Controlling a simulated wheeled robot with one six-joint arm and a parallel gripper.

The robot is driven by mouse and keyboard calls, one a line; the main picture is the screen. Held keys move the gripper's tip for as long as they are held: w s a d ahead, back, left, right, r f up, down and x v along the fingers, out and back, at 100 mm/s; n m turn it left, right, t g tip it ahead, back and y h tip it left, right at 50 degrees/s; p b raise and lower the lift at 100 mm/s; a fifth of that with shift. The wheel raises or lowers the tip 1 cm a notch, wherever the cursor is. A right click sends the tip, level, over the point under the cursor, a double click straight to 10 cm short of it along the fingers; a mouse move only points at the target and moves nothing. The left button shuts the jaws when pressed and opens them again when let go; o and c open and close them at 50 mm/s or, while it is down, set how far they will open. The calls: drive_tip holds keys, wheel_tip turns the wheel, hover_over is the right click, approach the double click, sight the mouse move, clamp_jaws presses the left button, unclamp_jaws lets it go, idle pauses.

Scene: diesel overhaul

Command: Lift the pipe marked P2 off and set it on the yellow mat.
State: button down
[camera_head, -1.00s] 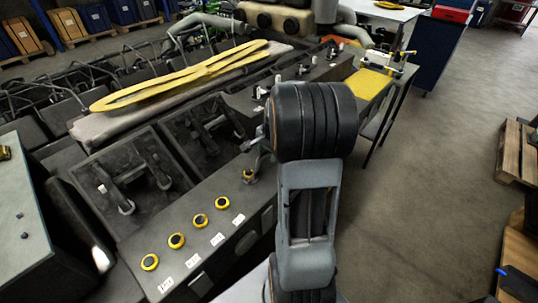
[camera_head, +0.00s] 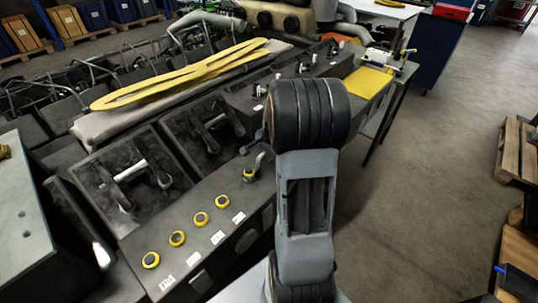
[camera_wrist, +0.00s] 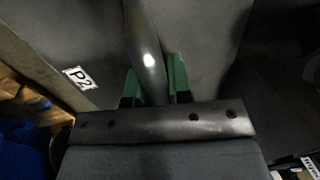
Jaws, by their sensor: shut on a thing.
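In the wrist view my gripper (camera_wrist: 153,88) has its two green fingers closed on either side of a dark, shiny pipe (camera_wrist: 143,45). The white P2 label (camera_wrist: 78,77) is on the grey surface to the left of the pipe. The pipe's lower end is hidden behind the gripper body. In the head view my arm hides the gripper. A bent pipe (camera_head: 258,163) shows just left of my arm, at a yellow-ringed port; I cannot tell whether it is the held one. The yellow mat (camera_head: 368,82) lies on a table behind and right of my arm.
The engine's grey side ledge carries a row of yellow-ringed ports (camera_head: 177,238) with white labels. A long yellow gasket (camera_head: 180,78) lies on top of the engine. A small device (camera_head: 384,61) stands behind the mat. The floor to the right is open, with pallets (camera_head: 520,150) at the edge.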

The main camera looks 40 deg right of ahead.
drive_tip(key=shift+r, duration=0.1)
idle(0.3)
drive_tip(key=shift+w+r, duration=0.1)
drive_tip(key=shift+r, duration=0.45)
drive_tip(key=s+d+r+p, duration=0.2)
drive_tip(key=s+d+r, duration=0.1)
drive_tip(key=d+r, duration=1)
wheel_tip(320, 180, up, 4)
drive_tip(key=shift+d+f, duration=0.1)
drive_tip(key=shift+d, duration=0.25)
